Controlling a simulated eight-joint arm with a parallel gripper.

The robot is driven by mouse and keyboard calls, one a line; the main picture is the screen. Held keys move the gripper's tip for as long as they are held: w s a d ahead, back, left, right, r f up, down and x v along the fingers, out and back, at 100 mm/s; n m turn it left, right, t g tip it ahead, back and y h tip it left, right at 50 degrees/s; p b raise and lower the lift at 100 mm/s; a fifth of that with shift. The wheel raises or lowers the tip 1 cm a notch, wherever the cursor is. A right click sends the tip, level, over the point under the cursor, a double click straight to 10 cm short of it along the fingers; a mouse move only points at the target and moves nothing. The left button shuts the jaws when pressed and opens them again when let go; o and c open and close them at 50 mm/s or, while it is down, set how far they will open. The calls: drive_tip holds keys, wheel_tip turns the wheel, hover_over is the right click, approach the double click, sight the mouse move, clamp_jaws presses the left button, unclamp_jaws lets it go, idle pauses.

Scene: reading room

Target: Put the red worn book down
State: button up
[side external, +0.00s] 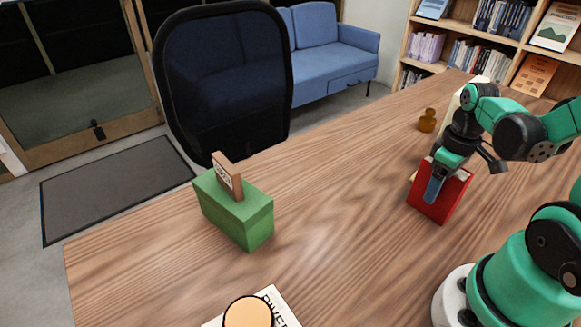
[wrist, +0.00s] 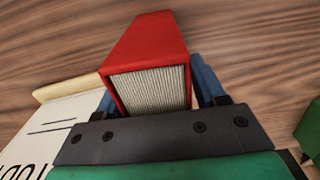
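The red book (side external: 441,194) stands upright at the right part of the wooden table, in front of my arm's wrist. My gripper (side external: 434,190) points down at it, with a blue finger against its cover. In the wrist view the red book (wrist: 148,62) sits between the two blue fingers of my gripper (wrist: 155,85), its pale page edges facing the camera. The fingers look closed on both sides of it. The book's lower edge is at or just above the table; I cannot tell if it touches.
A green box (side external: 236,215) with a small brown labelled block (side external: 227,177) on top stands left. A brown pawn-shaped object (side external: 427,121) is behind. A white book (side external: 283,305) under an orange round thing (side external: 248,312) lies at the front. A pale book (wrist: 50,128) lies close to my gripper. Mid-table is clear.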

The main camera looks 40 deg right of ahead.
drive_tip(key=shift+o, duration=0.5)
drive_tip(key=shift+r, duration=0.1)
wheel_tip(320, 180, up, 12)
drive_tip(key=shift+f, duration=0.15)
drive_tip(key=shift+w+a, duration=0.1)
drive_tip(key=w+a+f+t+h, duration=0.1)
drive_tip(key=w+a+t, duration=0.2)
drive_tip(key=w+a, duration=0.2)
drive_tip(key=shift+w+a+f, duration=0.2)
drive_tip(key=shift+a+f, duration=0.2)
drive_tip(key=shift+o, duration=0.4)
drive_tip(key=w+a+t+y, duration=0.1)
drive_tip(key=w+a+t, duration=0.2)
drive_tip(key=a, duration=0.4)
drive_tip(key=shift+f+t, duration=0.35)
drive_tip(key=shift+t, duration=0.25)
drive_tip(key=shift+w, duration=0.1)
drive_tip(key=shift+d, duration=0.1)
